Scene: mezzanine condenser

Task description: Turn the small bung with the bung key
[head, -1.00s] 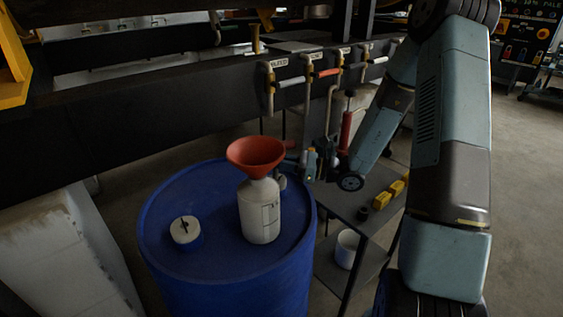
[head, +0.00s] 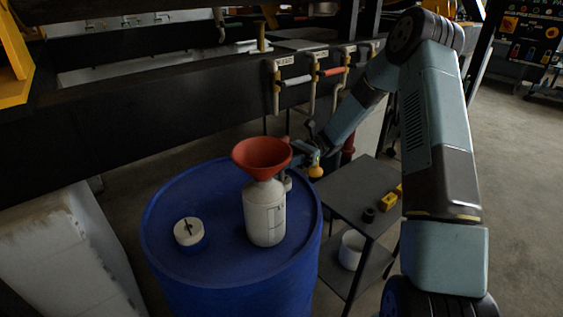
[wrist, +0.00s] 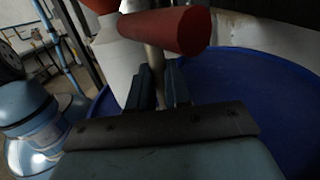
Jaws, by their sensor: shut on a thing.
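My gripper (wrist: 158,88) is shut on the metal shaft of the bung key, whose thick red handle (wrist: 170,30) crosses just beyond the fingertips. In the head view my gripper (head: 303,155) is partly hidden at the drum's far right edge, behind a red funnel (head: 262,152) in a white bottle (head: 264,215). The blue drum (head: 185,262) stands below. A grey round part (head: 287,184) shows beside the bottle; I cannot tell if it is the small bung or whether the key sits in it. A white-topped round piece (head: 188,231) sits on the drum's left.
A dark shelf stand (head: 350,192) to the right of the drum holds yellow blocks (head: 389,201) and a black ring (head: 369,215), with a white bucket (head: 351,249) below. Pipes with valves (head: 330,72) run along the dark beam behind. The bottle and funnel stand close to my gripper.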

